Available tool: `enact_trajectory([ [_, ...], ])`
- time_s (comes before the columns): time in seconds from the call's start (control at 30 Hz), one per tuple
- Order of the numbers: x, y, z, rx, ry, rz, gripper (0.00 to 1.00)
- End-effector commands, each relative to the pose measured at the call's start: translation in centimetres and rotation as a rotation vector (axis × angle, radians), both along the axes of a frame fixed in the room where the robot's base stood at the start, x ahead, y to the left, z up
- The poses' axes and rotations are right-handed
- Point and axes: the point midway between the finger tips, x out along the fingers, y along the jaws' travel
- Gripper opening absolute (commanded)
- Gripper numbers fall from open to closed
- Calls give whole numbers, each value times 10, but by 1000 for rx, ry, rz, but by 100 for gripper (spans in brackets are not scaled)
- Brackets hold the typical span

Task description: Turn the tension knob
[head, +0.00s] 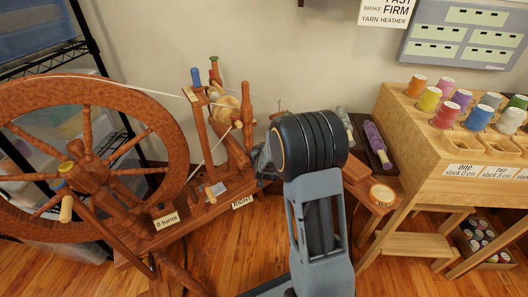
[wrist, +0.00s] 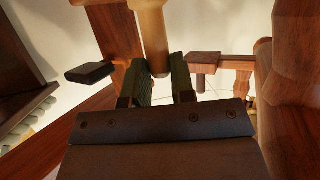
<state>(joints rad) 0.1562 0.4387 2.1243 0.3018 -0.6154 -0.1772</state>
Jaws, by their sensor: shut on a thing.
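The spinning wheel (head: 87,115) stands at the left in the head view, with its treadle and post frame to the right of the wheel. In the wrist view, a pale round wooden peg (wrist: 152,30), which looks like the tension knob, reaches down between the two green-padded fingers of my gripper (wrist: 161,80). The gripper is shut on its lower end. Tags there read "0 turns" (head: 166,220) and what looks like "RIGHT" (head: 242,202).
A wooden rack (head: 425,125) with colored thread spools stands at the right. A dark tray (head: 377,150) with a purple roll is behind my arm. In the wrist view, wooden posts (wrist: 290,90) stand close at the right.

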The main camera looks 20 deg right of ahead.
Motion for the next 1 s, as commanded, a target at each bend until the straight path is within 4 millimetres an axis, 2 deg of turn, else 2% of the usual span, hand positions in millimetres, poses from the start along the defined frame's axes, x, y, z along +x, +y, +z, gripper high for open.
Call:
enact_trajectory([
  [0.17,-2,0,-2,2,7,0,0],
  [0.2,-2,0,-2,2,7,0,25],
  [0.43,-1,0,-1,1,4,0,47],
  [0.77,-1,-1,0,0,1,7,48],
  [1.0,-1,-3,2,-1,1,81,48],
])
